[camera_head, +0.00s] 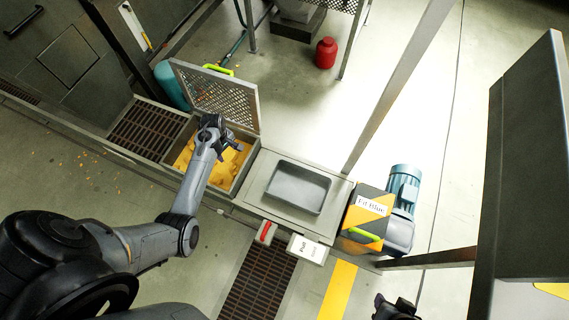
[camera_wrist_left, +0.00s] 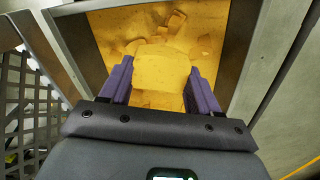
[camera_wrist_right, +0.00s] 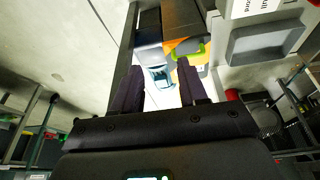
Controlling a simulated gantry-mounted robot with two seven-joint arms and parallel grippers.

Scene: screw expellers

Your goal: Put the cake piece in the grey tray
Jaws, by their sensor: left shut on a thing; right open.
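The cake piece (camera_wrist_left: 160,72) is a yellow block between the two purple fingers of my left gripper (camera_wrist_left: 158,80), which is shut on it. In the head view my left gripper (camera_head: 236,146) is over the open bin of yellow cake pieces. How far the held piece is above the others is hard to tell. The grey tray (camera_head: 298,187) is shallow, looks empty and lies to the right of the bin; it also shows in the right wrist view (camera_wrist_right: 266,42). My right gripper (camera_wrist_right: 161,80) is open and empty, at the bottom edge of the head view (camera_head: 396,308).
The bin (camera_head: 245,172) has raised metal walls and an open mesh lid (camera_head: 215,92) standing behind it. A blue motor (camera_head: 403,184) with a labelled orange-and-black housing stands right of the tray. A slanted grey post (camera_head: 400,85) rises behind the tray.

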